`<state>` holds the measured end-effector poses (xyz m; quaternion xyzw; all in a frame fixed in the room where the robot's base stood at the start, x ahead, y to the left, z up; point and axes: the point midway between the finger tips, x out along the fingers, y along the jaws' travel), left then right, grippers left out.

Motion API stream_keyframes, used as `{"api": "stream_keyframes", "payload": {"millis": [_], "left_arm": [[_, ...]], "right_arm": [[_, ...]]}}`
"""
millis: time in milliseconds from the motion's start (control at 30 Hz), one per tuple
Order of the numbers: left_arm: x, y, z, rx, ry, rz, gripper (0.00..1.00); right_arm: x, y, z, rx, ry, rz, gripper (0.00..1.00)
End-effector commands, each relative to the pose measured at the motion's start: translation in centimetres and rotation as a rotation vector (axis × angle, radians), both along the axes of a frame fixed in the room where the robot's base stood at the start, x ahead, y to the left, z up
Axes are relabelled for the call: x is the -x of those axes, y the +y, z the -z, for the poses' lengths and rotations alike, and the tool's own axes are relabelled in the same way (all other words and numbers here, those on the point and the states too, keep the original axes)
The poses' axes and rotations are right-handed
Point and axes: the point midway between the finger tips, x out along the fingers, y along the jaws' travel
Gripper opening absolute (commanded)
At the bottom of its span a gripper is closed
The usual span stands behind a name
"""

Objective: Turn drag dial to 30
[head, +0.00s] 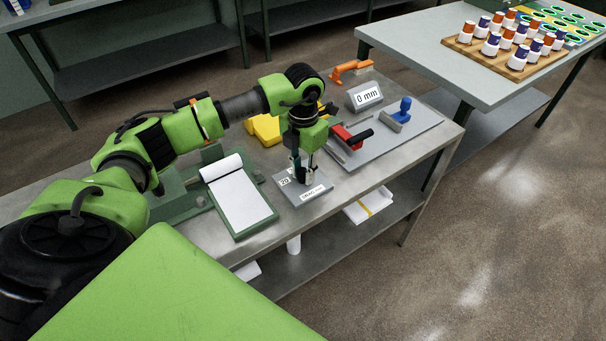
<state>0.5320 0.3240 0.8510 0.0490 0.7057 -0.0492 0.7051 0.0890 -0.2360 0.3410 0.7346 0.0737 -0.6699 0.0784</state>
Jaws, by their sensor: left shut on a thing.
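The drag dial's grey base plate (317,198) lies on the metal workbench, with a white label on its front edge and number tags on its top, one of which seems to read 20. My left gripper (302,173) points down over the plate and is shut on the dial's knob. The knob is mostly hidden by the fingers, so I cannot tell its exact setting. My right gripper is not in view.
A clipboard with white paper (241,197) lies left of the dial. Right of it are a red clamp with a black handle (352,137), a blue-handled tool (402,111) and a "0 mm" display (366,97). A yellow block (265,130) sits behind. Another table (405,40) holds yarn cones (507,42).

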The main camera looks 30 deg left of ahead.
Motion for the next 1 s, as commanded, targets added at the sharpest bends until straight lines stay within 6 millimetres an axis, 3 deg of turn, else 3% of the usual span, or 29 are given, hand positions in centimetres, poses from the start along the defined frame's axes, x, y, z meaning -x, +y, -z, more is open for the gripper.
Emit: {"api": "stream_keyframes", "payload": {"millis": [500, 1000], "left_arm": [[-0.1, -0.1, 0.1, -0.001, -0.004, 0.399, 0.01], [0.0, -0.2, -0.1, -0.001, -0.004, 0.516, 0.01]], "right_arm": [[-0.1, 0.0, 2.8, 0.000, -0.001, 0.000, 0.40], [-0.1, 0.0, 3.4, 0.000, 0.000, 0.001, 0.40]]}}
